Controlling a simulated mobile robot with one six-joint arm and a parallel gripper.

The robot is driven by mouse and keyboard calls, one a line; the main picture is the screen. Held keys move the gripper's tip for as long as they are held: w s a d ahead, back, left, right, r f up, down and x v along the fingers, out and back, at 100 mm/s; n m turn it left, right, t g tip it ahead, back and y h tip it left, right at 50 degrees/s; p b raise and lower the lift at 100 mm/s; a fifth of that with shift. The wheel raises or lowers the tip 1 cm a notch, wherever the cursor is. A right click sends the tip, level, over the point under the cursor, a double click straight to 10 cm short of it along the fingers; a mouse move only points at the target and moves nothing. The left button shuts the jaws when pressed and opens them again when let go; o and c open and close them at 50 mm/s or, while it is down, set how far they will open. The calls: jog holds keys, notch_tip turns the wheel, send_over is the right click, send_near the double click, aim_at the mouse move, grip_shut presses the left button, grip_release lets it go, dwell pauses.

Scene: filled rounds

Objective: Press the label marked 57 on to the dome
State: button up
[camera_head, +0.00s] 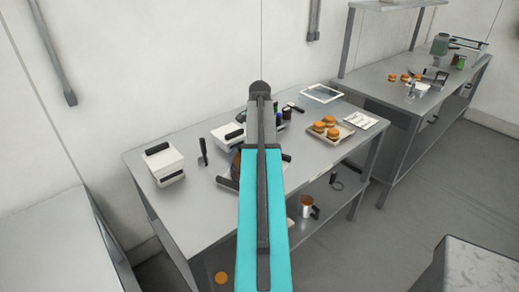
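My turquoise arm (262,205) reaches over the near table and covers the middle of it. My gripper cannot be made out; it seems hidden behind the arm. A white sheet with small dark print (361,120) lies at the table's right end. Its marks are too small to read, and no label marked 57 can be made out. Several round buns (331,128) sit on a tray (341,139) left of the sheet.
A white box with a dark handle (163,164) stands at the table's left, with a dark-handled tool (203,152) beside it. Another white box (227,137) stands behind. A mug (307,207) is on the lower shelf.

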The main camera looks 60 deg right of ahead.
jog(key=shift+f, duration=0.3)
dwell(0.5)
jog(key=o, duration=1.2)
jog(key=shift+r, duration=0.1)
jog(key=shift+r+p, duration=2.25)
jog(key=shift+r, duration=1.2)
